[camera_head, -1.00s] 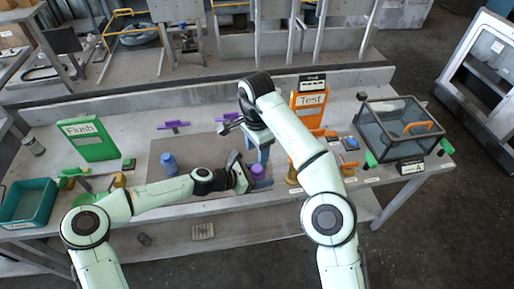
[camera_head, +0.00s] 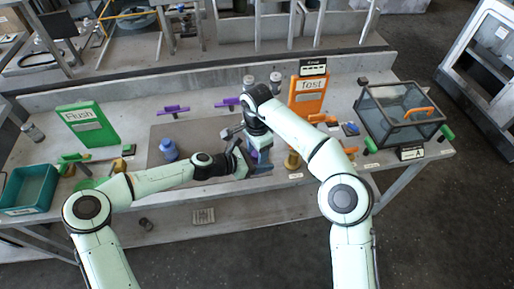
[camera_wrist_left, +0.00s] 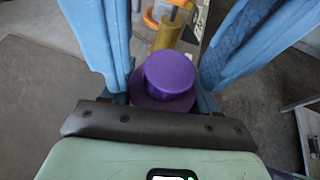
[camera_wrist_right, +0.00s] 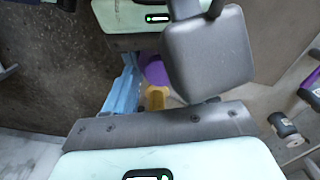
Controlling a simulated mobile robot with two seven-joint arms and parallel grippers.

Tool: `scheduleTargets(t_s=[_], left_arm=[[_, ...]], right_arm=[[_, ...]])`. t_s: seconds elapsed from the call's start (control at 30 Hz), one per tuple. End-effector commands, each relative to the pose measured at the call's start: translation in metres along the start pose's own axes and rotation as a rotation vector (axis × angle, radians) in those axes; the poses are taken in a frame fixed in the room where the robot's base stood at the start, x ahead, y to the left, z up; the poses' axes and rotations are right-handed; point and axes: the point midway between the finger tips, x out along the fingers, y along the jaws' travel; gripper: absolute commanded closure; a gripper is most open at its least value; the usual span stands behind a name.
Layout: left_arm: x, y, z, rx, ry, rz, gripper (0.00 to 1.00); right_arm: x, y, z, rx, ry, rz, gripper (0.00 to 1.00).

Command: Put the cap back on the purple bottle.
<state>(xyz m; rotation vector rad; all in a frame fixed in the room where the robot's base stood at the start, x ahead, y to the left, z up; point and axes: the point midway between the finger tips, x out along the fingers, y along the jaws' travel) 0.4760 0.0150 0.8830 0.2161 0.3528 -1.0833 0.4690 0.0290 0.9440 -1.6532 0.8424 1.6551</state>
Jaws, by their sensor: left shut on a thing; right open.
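The purple bottle (camera_wrist_left: 168,78) is between the blue fingers of my left gripper (camera_wrist_left: 165,88), which is shut on it. From above it shows a wide purple body and a narrower round purple top. I cannot tell whether that top is the cap or the neck. In the head view the bottle (camera_head: 265,155) is mostly hidden by the two grippers. My right gripper (camera_head: 258,142) is open, close above the bottle. I make out no separate cap.
A blue bottle (camera_head: 168,150) stands on the mat to the left. A brass-coloured piece (camera_head: 292,160) stands close right of the grippers. The orange Test board (camera_head: 308,98) is behind it, and the glass-sided box (camera_head: 400,125) is at the right.

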Motion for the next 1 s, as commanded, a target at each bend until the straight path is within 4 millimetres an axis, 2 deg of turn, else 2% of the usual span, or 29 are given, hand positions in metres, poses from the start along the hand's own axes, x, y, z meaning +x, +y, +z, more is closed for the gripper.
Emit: scheduleTargets(t_s=[0.03, 0.2, 0.37, 0.73, 1.0], left_arm=[[0.0, 0.0, 0.0006, 0.001, -0.001, 0.0, 1.0], [0.0, 0.0001, 0.0005, 0.0, -0.001, 0.0, 1.0], [-0.0001, 0.0002, 0.0005, 0.0, -0.001, 0.0, 1.0], [-0.0001, 0.0004, 0.0004, 0.0, -0.001, 0.001, 1.0], [-0.0001, 0.0006, 0.0005, 0.0, 0.0, 0.002, 1.0]], right_arm=[[-0.0001, 0.0, 0.0001, 0.0, 0.0, 0.0, 0.47], [-0.0002, -0.0001, 0.0002, 0.0, 0.0, 0.0, 1.0], [-0.0002, 0.0, 0.0002, 0.022, 0.0, 0.0, 1.0], [0.0001, 0.0002, 0.0003, 0.514, 0.0, 0.001, 1.0], [0.0001, 0.0003, 0.0004, 0.563, 0.0, 0.001, 1.0]])
